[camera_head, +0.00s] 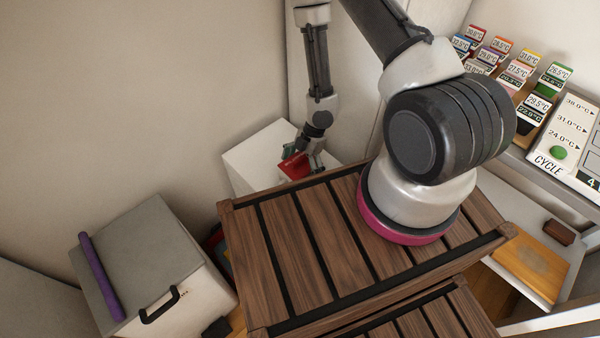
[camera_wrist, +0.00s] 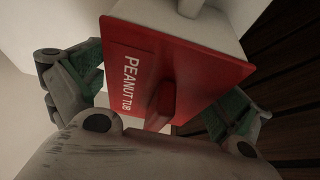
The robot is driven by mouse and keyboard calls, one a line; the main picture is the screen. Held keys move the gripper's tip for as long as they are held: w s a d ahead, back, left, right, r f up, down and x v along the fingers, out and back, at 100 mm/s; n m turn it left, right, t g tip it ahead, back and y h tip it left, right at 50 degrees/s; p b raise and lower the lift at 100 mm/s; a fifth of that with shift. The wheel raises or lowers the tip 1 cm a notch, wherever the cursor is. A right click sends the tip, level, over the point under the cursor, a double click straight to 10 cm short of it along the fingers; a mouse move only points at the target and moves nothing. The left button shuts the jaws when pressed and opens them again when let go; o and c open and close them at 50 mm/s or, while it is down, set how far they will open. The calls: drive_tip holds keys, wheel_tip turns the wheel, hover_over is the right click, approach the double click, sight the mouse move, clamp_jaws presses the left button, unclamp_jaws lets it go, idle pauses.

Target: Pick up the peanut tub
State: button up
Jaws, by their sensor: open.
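The peanut tub (camera_wrist: 190,62) has a flat red face lettered "PEANUT TUB" with a raised red knob, and it fills the middle of the wrist view. In the head view its red part (camera_head: 294,166) shows at the near side of a white surface, partly covered by my gripper. My gripper (camera_wrist: 160,88) is open, with one green-padded finger at each side of the red face. It also shows in the head view (camera_head: 312,160). Whether either pad touches the tub I cannot tell.
A white box-like unit (camera_head: 262,150) stands against the wall under the tub. My arm rises over a slatted wooden crate (camera_head: 290,240). A grey-lidded cooler (camera_head: 150,250) with a purple roll (camera_head: 100,275) is at left. Temperature tags (camera_head: 500,60) stand on a shelf at right.

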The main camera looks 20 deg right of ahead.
drive_tip(key=shift+f, duration=0.15)
drive_tip(key=c, duration=1)
drive_tip(key=shift+o, duration=0.3)
